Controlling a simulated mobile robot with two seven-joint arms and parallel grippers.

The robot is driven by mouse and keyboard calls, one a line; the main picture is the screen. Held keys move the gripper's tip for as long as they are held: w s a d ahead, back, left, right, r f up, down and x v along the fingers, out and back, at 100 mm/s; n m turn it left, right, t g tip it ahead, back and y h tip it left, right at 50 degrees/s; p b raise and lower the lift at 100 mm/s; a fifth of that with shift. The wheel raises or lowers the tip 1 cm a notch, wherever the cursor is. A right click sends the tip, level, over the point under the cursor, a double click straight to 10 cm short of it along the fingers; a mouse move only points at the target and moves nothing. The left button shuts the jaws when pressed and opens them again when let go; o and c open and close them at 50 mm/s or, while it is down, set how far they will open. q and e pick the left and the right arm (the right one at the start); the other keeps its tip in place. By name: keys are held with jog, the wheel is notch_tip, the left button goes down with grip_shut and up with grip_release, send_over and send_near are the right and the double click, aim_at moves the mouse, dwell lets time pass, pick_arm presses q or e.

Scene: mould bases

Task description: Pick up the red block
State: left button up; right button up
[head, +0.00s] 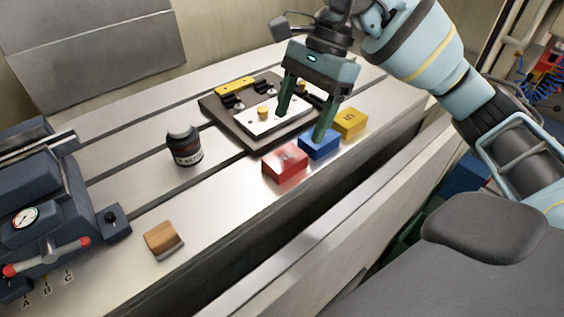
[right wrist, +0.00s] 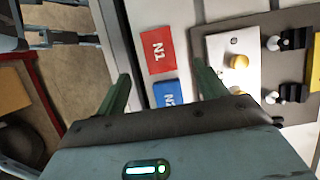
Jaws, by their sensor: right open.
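The red block (head: 285,162) lies on the metal table near its front edge, in front of the mould plate. It also shows in the right wrist view (right wrist: 157,49), marked N1, beyond the fingertips. My right gripper (head: 300,126) is open and empty, pointing down above the blue block (head: 320,144), to the right of the red block. In the right wrist view the gripper (right wrist: 160,80) has its fingers spread on either side of the blue block (right wrist: 166,93). The red block is apart from both fingers. My left gripper is not in view.
A yellow block (head: 350,122) sits right of the blue one. The dark mould base (head: 229,126) with a bright plate and yellow-topped parts lies behind.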

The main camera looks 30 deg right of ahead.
aim_at(286, 156)
jog(key=shift+x, duration=3.75)
jog(key=c, duration=1.3)
